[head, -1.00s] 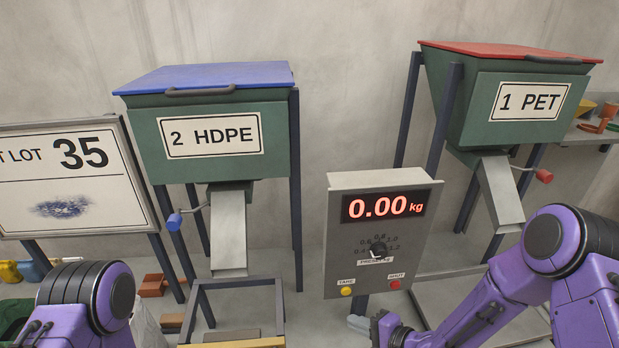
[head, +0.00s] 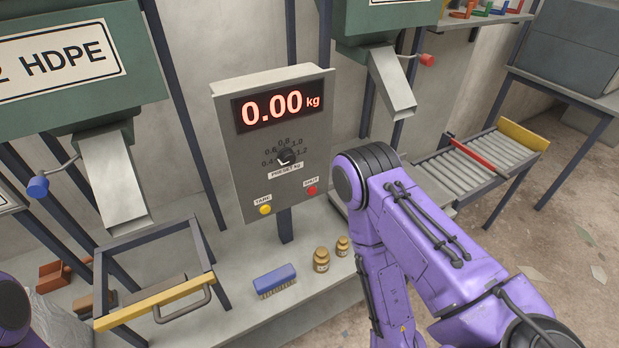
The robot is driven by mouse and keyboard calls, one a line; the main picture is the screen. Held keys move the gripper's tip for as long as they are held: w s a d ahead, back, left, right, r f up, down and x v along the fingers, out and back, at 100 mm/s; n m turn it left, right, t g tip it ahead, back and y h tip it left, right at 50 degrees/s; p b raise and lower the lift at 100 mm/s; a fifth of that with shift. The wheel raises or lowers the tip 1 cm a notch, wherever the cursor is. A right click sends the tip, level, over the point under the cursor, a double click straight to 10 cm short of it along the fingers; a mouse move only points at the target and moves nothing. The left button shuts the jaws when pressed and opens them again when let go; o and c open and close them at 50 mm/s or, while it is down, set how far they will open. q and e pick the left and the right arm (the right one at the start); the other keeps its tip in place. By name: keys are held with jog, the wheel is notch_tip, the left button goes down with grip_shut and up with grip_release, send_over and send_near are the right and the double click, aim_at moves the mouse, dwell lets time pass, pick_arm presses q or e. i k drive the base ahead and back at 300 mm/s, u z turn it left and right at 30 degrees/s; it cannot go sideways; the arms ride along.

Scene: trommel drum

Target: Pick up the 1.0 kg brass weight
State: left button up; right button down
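Two brass weights stand upright on the grey bench in the head view, below and right of the scale display. The larger brass weight (head: 321,260) is on the left, and the smaller brass weight (head: 342,246) is just right of it. Their markings are too small to read, so I cannot tell which is 1.0 kg. My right arm is just right of the weights, and its gripper is out of view. Only a bit of my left arm shows at the left edge; its gripper is out of view.
A blue brush (head: 274,281) lies left of the weights. The scale panel (head: 277,140) reads 0.00 kg. A frame with a yellow bar (head: 155,302) stands at the left. Two chutes hang above. A roller conveyor (head: 478,165) is at the right.

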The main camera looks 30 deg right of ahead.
aim_at(321, 258)
jog(key=u, duration=2.3)
jog(key=k, duration=1.2)
jog(key=z, duration=2.25)
